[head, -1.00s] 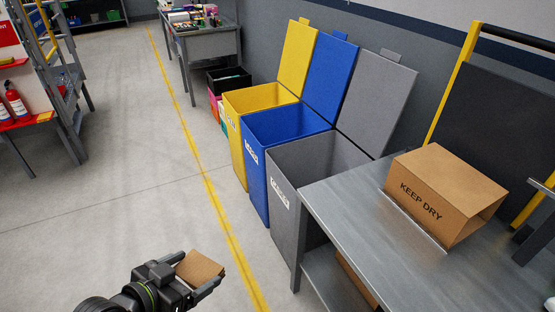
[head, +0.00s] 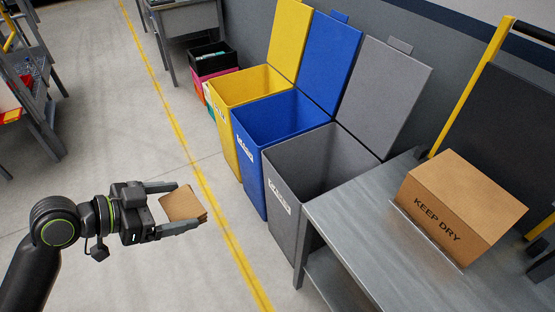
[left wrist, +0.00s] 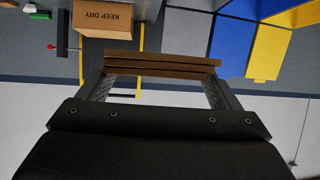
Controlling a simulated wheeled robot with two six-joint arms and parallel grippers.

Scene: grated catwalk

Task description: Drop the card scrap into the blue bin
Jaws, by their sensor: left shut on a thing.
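The card scrap (head: 182,204) is a small brown piece of layered cardboard. My left gripper (head: 177,207) is shut on it and holds it in the air over the floor, left of the bins. The scrap also shows between the fingers in the left wrist view (left wrist: 162,66). The blue bin (head: 249,167) stands in the middle of a row of three, its lid (head: 331,60) raised and its top open. The gripper is left of the blue bin and apart from it. My right gripper is not in view.
A yellow bin (head: 222,128) and a grey bin (head: 286,204) stand on either side of the blue one, lids up. A metal table (head: 350,224) with a "KEEP DRY" box (head: 460,205) is at the right. Clear floor with a yellow line (head: 205,190) lies left of the bins.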

